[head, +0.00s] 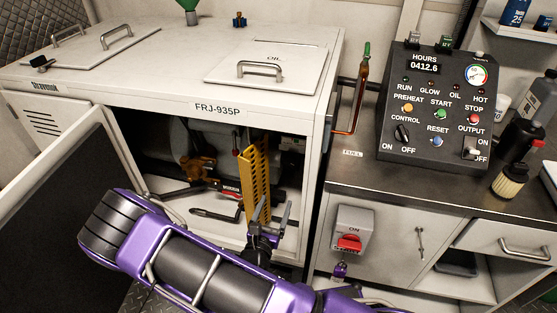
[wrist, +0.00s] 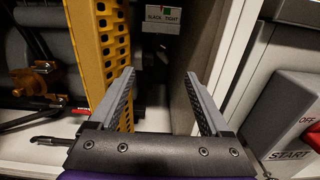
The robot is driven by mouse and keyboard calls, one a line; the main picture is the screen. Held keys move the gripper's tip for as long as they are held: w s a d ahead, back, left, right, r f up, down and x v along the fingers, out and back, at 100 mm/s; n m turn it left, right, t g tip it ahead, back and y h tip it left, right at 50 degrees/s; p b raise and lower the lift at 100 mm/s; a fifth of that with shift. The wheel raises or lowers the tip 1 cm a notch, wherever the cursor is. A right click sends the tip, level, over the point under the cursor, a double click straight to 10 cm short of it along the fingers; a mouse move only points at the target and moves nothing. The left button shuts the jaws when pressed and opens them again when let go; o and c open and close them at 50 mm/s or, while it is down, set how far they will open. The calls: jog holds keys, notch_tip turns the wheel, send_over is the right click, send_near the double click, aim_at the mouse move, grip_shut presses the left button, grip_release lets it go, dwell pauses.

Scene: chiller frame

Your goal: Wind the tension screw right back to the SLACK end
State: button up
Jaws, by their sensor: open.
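The SLACK–TIGHT label (wrist: 163,18), white and green, is on the back of the open cabinet bay in the wrist view, ahead of my gripper. I cannot clearly make out the tension screw; only dark shapes show below the label. My gripper (wrist: 159,76) is open and empty, its two grey fingers spread wide. In the head view my gripper (head: 274,208) is at the mouth of the bay, just right of the yellow perforated guard (head: 255,175). The guard (wrist: 106,50) stands close to the left finger in the wrist view.
The bay's right wall (wrist: 192,60) is close by the right finger. The open cabinet door (head: 70,200) hangs at the left. A long-handled tool (head: 215,215) lies on the bay floor. A red isolator switch (head: 350,243) is to the right, and the control panel (head: 435,100) is above it.

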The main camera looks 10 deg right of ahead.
aim_at(290, 163)
jog(key=b+x, duration=0.1)
jog(key=x, duration=1.6)
jog(key=shift+w+b, duration=0.2)
jog(key=shift+b, duration=0.1)
grip_shut()
jog(key=shift+n, duration=0.4)
